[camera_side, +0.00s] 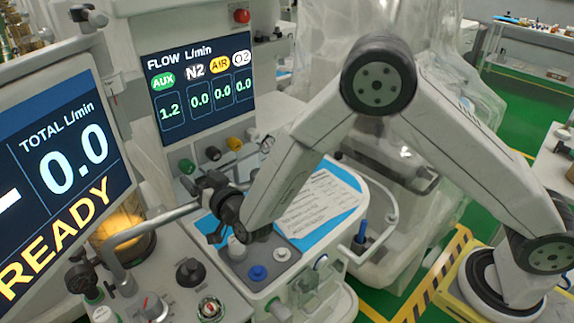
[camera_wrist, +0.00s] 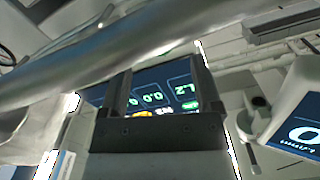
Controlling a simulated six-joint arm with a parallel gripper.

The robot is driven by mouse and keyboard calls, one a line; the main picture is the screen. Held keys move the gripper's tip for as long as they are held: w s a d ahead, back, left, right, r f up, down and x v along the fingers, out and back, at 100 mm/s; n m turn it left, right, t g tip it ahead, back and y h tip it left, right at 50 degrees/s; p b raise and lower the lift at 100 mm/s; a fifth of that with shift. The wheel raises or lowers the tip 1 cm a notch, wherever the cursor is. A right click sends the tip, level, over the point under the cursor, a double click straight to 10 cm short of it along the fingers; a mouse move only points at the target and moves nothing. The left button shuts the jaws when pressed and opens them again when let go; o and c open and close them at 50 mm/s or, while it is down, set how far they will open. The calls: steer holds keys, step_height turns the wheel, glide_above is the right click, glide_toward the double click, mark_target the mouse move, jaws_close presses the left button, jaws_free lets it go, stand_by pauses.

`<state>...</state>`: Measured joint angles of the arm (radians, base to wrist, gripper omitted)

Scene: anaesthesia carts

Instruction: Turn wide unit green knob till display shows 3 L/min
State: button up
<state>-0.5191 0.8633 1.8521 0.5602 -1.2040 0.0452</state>
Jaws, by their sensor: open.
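The green knob (camera_side: 187,166) sits below the left end of the flow display (camera_side: 200,88), under the AUX column. The display reads AUX 1.2, with N2, AIR and O2 each at 0.0. My gripper (camera_side: 193,184) is open, just below and to the right of the green knob in the side view; whether it touches the knob cannot be told. In the wrist view, my open fingers (camera_wrist: 162,75) frame part of the flow display (camera_wrist: 152,98), seen upside down. I cannot make out the green knob there.
Black (camera_side: 213,153) and yellow (camera_side: 235,144) knobs stand right of the green one. A grey metal tube (camera_side: 150,226) runs close to my gripper and crosses the wrist view (camera_wrist: 110,50). A left screen (camera_side: 60,165) reads TOTAL 0.0 and READY. A worktop with papers (camera_side: 318,203) lies below.

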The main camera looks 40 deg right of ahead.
mark_target(190, 169)
steer(key=shift+w, duration=2.95)
jaws_close()
